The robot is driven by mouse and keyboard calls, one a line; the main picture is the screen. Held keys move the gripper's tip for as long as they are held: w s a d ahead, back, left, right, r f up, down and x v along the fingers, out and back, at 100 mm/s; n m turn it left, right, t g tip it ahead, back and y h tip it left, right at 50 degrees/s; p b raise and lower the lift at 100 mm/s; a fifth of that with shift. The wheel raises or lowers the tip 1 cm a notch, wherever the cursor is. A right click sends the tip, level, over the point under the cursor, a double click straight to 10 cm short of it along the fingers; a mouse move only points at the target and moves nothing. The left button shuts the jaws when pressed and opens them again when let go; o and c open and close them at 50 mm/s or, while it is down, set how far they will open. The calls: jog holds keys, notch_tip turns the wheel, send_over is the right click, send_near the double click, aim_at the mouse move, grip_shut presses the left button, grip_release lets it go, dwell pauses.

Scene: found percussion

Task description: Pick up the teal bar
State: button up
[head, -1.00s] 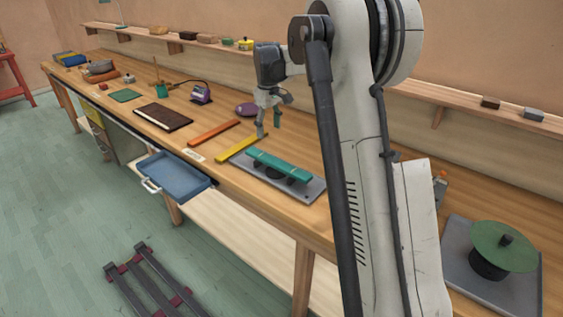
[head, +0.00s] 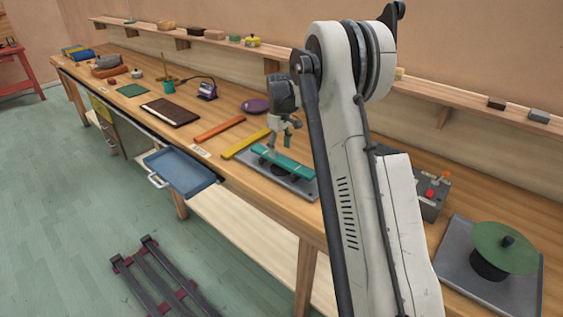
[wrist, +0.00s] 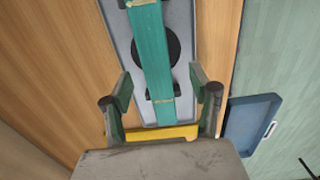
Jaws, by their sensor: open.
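The teal bar (head: 285,163) rests on a stand above a grey base plate (head: 304,190) on the workbench. In the wrist view the teal bar (wrist: 152,57) runs lengthwise up the picture, over a dark round piece (wrist: 174,46) on the plate. My gripper (head: 280,146) is just above the bar in the head view, near its left part. In the wrist view my gripper (wrist: 160,92) is open, with one finger on each side of the bar's near end and nothing between them held. Exact height above the bar is hard to tell.
A yellow bar (head: 243,144) and an orange bar (head: 219,130) lie left of the plate. A blue tray (head: 182,172) sticks out below the bench's front edge. A green disc (head: 503,248) stands on another plate at right, near a control box (head: 428,195).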

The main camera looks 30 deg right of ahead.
aim_at(282, 159)
jog(key=shift+d+f+p, duration=0.2)
jog(key=shift+f+p, duration=0.05)
jog(key=shift+f, duration=1.05)
jog(key=shift+d+f+p, duration=0.2)
jog(key=shift+f, duration=1.05)
jog(key=c, duration=1.3)
